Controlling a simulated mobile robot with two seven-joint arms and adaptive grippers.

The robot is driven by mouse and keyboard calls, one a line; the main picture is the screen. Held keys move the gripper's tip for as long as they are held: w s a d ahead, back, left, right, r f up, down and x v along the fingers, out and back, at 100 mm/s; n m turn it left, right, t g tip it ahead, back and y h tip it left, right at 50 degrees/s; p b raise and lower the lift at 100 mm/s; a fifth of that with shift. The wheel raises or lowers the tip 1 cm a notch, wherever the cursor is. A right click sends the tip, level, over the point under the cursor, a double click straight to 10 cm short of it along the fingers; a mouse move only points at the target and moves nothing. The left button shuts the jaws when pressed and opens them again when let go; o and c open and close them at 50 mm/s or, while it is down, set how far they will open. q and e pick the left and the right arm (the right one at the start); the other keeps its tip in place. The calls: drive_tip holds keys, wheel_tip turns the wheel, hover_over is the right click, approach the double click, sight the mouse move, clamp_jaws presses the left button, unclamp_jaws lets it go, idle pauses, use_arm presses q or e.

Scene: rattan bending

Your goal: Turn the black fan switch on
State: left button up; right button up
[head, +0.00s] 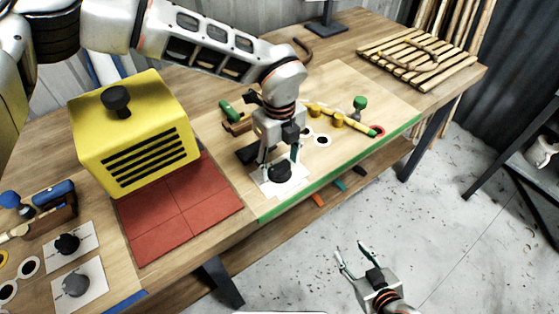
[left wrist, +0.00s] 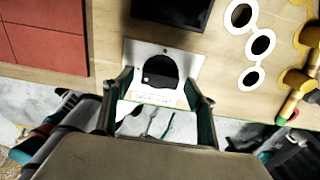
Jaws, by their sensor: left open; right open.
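A black knob (head: 279,173) sits on a white plate (head: 265,184) near the green front edge of the bench. In the left wrist view the black knob (left wrist: 160,72) lies just beyond the fingertips, on its white plate (left wrist: 190,62) with a small label too blurred to read. My left gripper (head: 281,154) points down over this knob, open, with its fingers spread to either side; the left wrist view also shows the gripper (left wrist: 160,90). Contact cannot be told. My right gripper (head: 358,254) is open and empty, over the floor in front of the bench.
A yellow vented box (head: 130,130) stands behind red tiles (head: 180,218). Another black knob (head: 67,243) and a grey knob (head: 76,285) sit on white plates at left. A yellow rod jig (head: 345,120) and a slatted rack (head: 415,55) lie right and behind.

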use_arm(q)
drive_tip(key=shift+f, duration=0.3)
drive_tip(key=c, duration=1.1)
